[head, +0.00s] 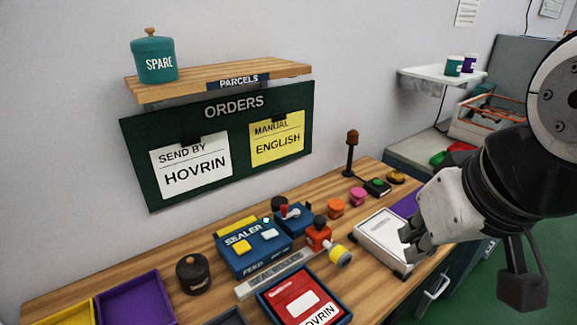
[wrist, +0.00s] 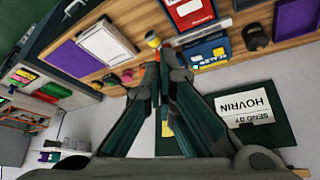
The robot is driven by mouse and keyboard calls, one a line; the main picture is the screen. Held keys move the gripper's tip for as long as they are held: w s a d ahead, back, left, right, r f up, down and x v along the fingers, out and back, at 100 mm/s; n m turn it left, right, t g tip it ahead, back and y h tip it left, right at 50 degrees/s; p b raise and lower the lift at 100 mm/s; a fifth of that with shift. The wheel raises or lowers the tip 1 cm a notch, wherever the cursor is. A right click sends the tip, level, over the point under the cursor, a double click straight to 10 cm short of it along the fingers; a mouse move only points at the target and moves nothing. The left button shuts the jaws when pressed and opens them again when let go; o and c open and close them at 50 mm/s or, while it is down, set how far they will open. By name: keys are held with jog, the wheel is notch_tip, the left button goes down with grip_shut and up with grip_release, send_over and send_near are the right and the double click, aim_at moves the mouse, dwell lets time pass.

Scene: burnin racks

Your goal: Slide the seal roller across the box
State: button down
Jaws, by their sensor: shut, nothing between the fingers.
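A red box (head: 290,287) with a HOVRIN label sits in a dark blue tray near the front edge of the bench; it shows in the wrist view (wrist: 186,10). Behind it is a grey strip (head: 272,276) lettered like SEAL ROLLER. A yellow-and-grey cylinder (head: 339,257) lies at its right end, beside a red holder (head: 318,236); I cannot tell whether the cylinder is the roller. The blue SEALER unit (head: 252,256) stands behind the strip. My gripper (head: 412,240) is shut and empty, right of these; in the head view it overlaps a white flat-topped unit (head: 378,233).
Orange (head: 336,208) and pink (head: 358,196) pieces, a dark post (head: 351,150) and a green-button box (head: 377,187) stand at the back. The ORDERS board (head: 216,146) is on the wall.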

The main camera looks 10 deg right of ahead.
jog(key=w+d+f+m+g+y+b, duration=0.1)
jog(key=w+d+f+m+g+b, duration=0.3)
jog(key=w, duration=0.6)
jog(key=w+d+f+m+t+b, duration=0.1)
jog(key=w+d+f+m, duration=0.1)
jog(key=w+f, duration=0.55)
jog(key=w+d+f+m+g+y+b, duration=0.1)
jog(key=w+d+f+m+g+b, duration=0.15)
jog(key=w, duration=0.85)
jog(key=w+d+f+m+g+b, duration=0.1)
jog(key=w+d+f+m, duration=0.15)
jog(key=f, duration=0.35)
jog(key=w+d+f+m, duration=0.1)
jog(key=w+d+f, duration=0.2)
jog(key=w+f, duration=0.15)
jog(key=s+a+f, duration=0.1)
jog(key=f, duration=0.2)
jog(key=s+a+f+p, duration=0.1)
jog(key=a+f, duration=0.1)
jog(key=f, duration=0.2)
jog(key=s+a+f, duration=0.1)
jog(key=f, duration=0.3)
jog(key=shift+s+a+f+p, duration=0.1)
jog(key=shift+a+p, duration=0.2)
jog(key=shift+s+a+f, duration=0.2)
jog(key=shift+a, duration=0.25)
